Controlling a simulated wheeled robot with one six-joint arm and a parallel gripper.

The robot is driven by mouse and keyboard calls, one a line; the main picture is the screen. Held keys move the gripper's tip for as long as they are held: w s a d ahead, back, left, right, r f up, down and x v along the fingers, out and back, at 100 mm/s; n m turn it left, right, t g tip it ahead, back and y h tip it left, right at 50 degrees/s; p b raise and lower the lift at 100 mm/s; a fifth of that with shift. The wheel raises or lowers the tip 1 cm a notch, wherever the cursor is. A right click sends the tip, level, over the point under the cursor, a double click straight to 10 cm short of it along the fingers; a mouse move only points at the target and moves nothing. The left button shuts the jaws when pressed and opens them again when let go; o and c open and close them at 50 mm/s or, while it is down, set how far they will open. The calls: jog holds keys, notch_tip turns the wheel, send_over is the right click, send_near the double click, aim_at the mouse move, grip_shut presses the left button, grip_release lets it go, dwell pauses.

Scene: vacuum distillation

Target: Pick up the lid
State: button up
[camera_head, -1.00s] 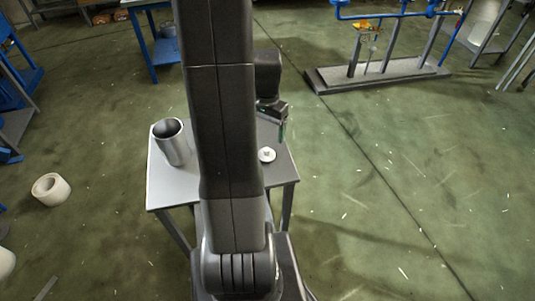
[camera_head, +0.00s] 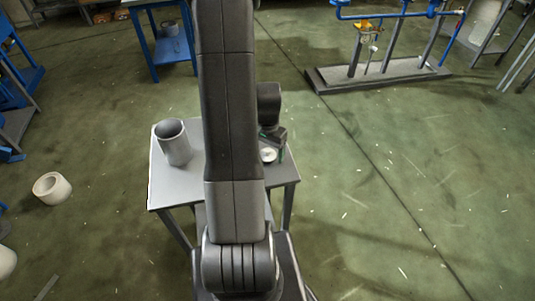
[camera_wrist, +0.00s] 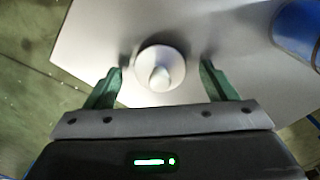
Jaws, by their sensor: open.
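The lid (camera_wrist: 160,68) is a small pale round disc with a knob at its middle. It lies on the grey table (camera_wrist: 105,35), and it also shows in the head view (camera_head: 268,155) near the table's right side. My gripper (camera_wrist: 162,72) is open, with one green finger on each side of the lid and a gap between each finger and the lid. In the head view my gripper (camera_head: 272,142) is over the lid and partly covers it. I cannot tell the exact height of the fingertips above the table.
An open grey metal cylinder (camera_head: 173,143) stands on the left part of the table; a blue-looking round thing (camera_wrist: 298,32) shows at the wrist view's right edge. A white roll (camera_head: 52,188) lies on the floor at left. A pipe rig (camera_head: 375,75) stands far right.

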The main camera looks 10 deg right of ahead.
jog(key=c, duration=1.1)
jog(key=shift+o, duration=0.2)
jog(key=shift+r, duration=0.15)
